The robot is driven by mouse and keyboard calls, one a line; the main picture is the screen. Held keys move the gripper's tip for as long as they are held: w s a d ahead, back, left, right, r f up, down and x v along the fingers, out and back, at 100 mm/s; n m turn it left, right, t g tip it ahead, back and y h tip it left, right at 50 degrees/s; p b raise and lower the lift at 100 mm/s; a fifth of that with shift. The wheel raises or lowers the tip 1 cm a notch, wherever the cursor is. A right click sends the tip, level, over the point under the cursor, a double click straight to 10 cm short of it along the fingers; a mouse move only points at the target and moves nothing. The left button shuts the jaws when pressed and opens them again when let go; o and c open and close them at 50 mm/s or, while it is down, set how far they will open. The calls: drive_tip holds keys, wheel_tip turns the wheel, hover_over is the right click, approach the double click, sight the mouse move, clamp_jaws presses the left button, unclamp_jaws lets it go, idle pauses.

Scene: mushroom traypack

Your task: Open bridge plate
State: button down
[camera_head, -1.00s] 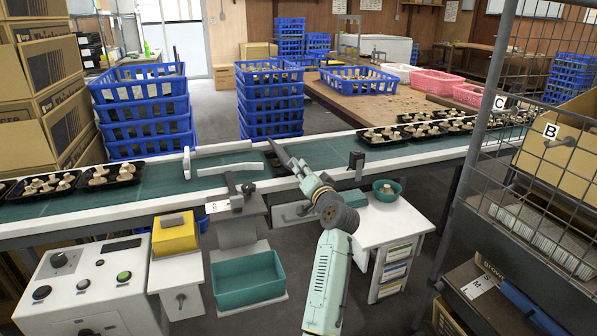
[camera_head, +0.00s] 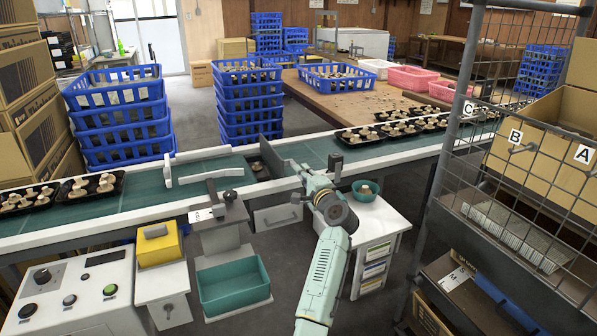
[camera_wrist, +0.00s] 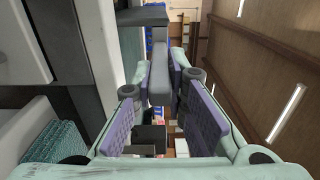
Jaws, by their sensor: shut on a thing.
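The grey bridge plate (camera_head: 271,154) stands raised on edge at the gap in the green conveyor belt. My gripper (camera_head: 302,172) is at its near right side, partly hidden by my own wrist. In the wrist view my gripper (camera_wrist: 160,62) has its purple-padded fingers shut on a grey bar (camera_wrist: 159,82), which looks like part of the bridge plate. The plate's hinge is too small to make out.
Black mushroom trays (camera_head: 93,185) lie on the left belt (camera_head: 140,199), others on the right belt. A green bowl (camera_head: 365,190) sits on the white cabinet (camera_head: 385,225). A wire rack (camera_head: 470,130) bounds the right.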

drive_tip(key=shift+w+d+m, duration=0.1)
drive_tip(key=shift+d+m, duration=0.25)
drive_tip(key=shift+m, duration=0.25)
drive_tip(key=shift+f, duration=0.1)
drive_tip(key=c, duration=1.6)
unclamp_jaws()
drive_tip(key=v, duration=1.2)
